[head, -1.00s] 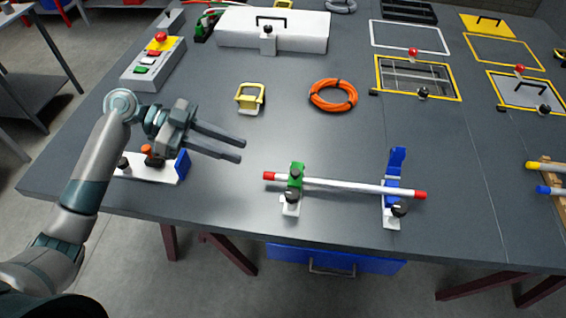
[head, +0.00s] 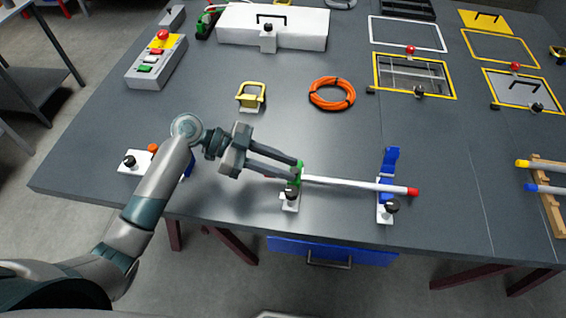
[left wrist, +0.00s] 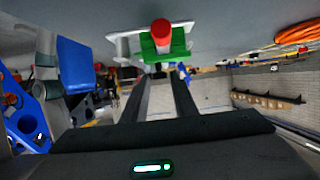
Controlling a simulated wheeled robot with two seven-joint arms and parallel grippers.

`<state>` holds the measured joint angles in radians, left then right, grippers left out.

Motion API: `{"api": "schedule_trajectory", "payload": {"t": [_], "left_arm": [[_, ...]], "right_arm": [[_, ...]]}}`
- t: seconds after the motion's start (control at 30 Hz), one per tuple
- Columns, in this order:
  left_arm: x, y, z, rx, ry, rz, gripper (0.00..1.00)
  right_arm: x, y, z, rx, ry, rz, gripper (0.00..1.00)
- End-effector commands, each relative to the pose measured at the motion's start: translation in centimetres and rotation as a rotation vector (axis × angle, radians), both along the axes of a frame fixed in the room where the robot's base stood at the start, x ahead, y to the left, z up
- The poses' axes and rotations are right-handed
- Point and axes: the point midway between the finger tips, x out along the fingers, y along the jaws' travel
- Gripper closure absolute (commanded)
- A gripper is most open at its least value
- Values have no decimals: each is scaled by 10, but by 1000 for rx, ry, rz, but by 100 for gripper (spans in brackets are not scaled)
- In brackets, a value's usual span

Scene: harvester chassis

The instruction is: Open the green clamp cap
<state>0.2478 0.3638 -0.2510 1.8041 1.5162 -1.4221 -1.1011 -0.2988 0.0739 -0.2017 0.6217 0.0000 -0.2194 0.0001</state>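The green clamp cap (head: 298,173) sits over the left part of a white rod (head: 345,184), on a small white stand with a black knob (head: 291,194). The rod's right end is red. My left gripper (head: 297,172) points right, its fingertips at the green cap. The fingers are apart, one on the far side and one on the near side; I cannot tell if they touch the cap. In the left wrist view, the green cap (left wrist: 165,46) and the rod's red end (left wrist: 161,30) show just beyond the fingertips. My right gripper is not in view.
A blue clamp (head: 391,162) stands raised at the rod's right, on another white stand. A second fixture (head: 135,161) with a black knob lies partly behind my left arm. An orange cable coil (head: 332,93) and a yellow part (head: 250,96) lie farther back, with clear table between.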

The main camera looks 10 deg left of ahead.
Motion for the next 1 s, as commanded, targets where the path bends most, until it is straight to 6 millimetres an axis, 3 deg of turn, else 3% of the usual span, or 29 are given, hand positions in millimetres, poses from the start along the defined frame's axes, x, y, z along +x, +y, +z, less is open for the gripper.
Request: {"api": "schedule_trajectory", "payload": {"t": [0.2,0.3,0.33,0.7,1.0], "left_arm": [[0,0,0,0,0,0,74],[0,0,0,0,0,0,98],[0,0,0,0,0,0,100],[2,0,2,0,25,0,100],[11,1,8,1,165,-1,100]], "right_arm": [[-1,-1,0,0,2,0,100],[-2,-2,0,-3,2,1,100],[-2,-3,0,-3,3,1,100],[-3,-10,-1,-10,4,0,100],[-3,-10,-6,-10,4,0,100]]}}
